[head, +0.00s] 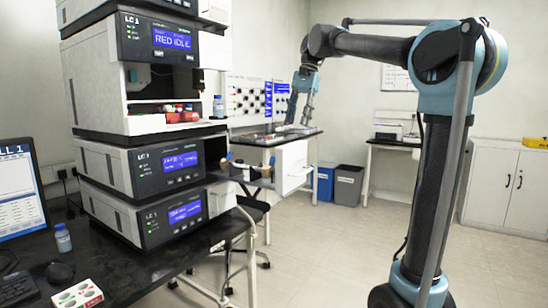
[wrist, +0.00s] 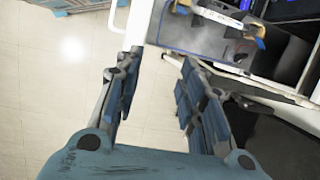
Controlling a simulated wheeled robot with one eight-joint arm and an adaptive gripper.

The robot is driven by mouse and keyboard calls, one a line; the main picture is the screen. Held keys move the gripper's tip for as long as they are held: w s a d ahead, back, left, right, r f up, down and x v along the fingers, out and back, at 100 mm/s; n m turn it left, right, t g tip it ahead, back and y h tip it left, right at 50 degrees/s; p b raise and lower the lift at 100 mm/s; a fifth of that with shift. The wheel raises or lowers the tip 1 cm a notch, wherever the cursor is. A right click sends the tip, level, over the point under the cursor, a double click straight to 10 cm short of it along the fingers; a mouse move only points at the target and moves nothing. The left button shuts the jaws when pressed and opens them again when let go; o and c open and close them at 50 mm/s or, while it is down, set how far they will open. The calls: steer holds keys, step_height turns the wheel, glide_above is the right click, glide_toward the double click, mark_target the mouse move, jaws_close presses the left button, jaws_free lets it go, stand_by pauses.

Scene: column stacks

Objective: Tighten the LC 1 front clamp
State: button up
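The LC 1 stack (head: 130,180) stands on the black bench at the left, its lower modules labelled LC 1. A pulled-out tray (wrist: 190,35) holds a pale column (wrist: 222,17) between two blue-and-orange clamps. One clamp (wrist: 261,38) is at the right end and the other (wrist: 181,7) at the left end. In the head view the clamps show as small blue levers (head: 272,161) beside the white panel; which is the front one I cannot tell. My gripper (wrist: 157,58) is open and empty, apart from both clamps. In the head view it (head: 300,117) hangs above the white panel.
The white panel (head: 292,167) juts out from the stack. Behind it are a side table (head: 268,141) and blue and grey bins (head: 348,185). The middle floor is clear.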

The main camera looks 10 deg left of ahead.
steer(key=s+a+r+g, duration=0.1)
steer(key=a+r, duration=0.3)
glide_toward(269, 167)
steer(key=shift+g, duration=0.3)
steer(key=f, duration=0.4)
steer(key=a+f, duration=0.1)
steer(key=f, duration=0.1)
jaws_close()
